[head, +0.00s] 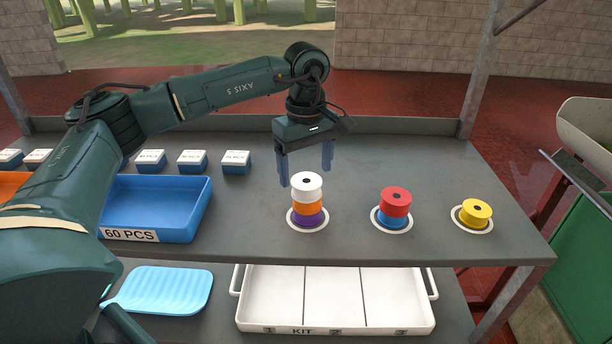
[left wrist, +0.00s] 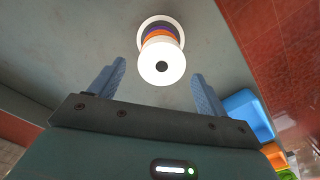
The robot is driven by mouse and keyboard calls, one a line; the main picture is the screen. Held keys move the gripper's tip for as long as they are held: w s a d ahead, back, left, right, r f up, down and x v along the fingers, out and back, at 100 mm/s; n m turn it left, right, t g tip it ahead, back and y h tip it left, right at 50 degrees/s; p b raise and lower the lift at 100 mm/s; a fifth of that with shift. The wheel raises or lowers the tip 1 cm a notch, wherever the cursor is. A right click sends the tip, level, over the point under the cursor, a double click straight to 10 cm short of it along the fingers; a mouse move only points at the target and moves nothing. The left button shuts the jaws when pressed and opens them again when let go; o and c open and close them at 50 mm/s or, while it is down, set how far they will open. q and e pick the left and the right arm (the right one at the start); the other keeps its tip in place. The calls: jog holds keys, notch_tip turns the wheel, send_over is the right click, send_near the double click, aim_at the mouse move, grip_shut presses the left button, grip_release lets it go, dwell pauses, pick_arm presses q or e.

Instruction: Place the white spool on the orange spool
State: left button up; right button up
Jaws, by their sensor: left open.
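The white spool (head: 306,185) sits on top of the orange spool (head: 306,207), which rests on a purple spool (head: 308,221) inside a white ring on the table. In the left wrist view the white spool (left wrist: 162,62) faces the camera, with bits of the orange spool (left wrist: 157,33) behind it. My left gripper (head: 305,176) is open and empty at the stack, fingers spread, just above and behind the white spool. In the left wrist view the open fingers (left wrist: 160,82) are apart from the spool. My right gripper is not in view.
A red spool (head: 396,198) on a blue spool (head: 391,222) stands to the right, and a yellow spool (head: 475,211) farther right. A blue tray (head: 188,232) and several small boxes (head: 193,161) are left. A white kit tray (head: 336,325) lies on the lower shelf.

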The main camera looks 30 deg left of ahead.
aim_at(307, 180)
pick_arm(q)
notch_tip(307, 180, up, 9)
jog(key=s+d+f+g+h, duration=0.1)
jog(key=s+d+f+h, duration=0.15)
jog(key=d+f, duration=0.45)
jog(key=s+d+f+g+h, duration=0.1)
jog(key=d+f+h, duration=0.25)
jog(key=d, duration=0.65)
jog(key=s+d+r+n+t+h, duration=0.1)
jog(key=s+d+n+h, duration=0.2)
jog(key=d+n+h, duration=0.5)
jog(key=s+d+r+n+t+h, duration=0.1)
jog(key=s+d+n+h, duration=0.2)
jog(key=d+n+h, duration=0.4)
jog(key=w+a+f+n+t+y, duration=0.1)
jog(key=a+f+n+t+y, duration=0.35)
jog(key=n+t, duration=0.65)
jog(key=w+a+f+n+t+y, duration=0.1)
jog(key=a+f+n+t+y, duration=0.35)
jog(key=n, duration=1.35)
jog(key=s+a+f+n+g+y, duration=0.2)
jog(key=s+f+n, duration=0.3)
jog(key=f, duration=0.3)
jog(key=s+a+f+n+g+y, duration=0.2)
jog(key=s+f+n+y, duration=0.3)
jog(key=f, duration=0.4)
jog(key=shift+s+a+n+y, duration=0.3)
jog(key=shift+s+a+n, duration=0.15)
jog(key=shift+s+n, duration=0.45)
jog(key=shift+w+r, duration=0.1)
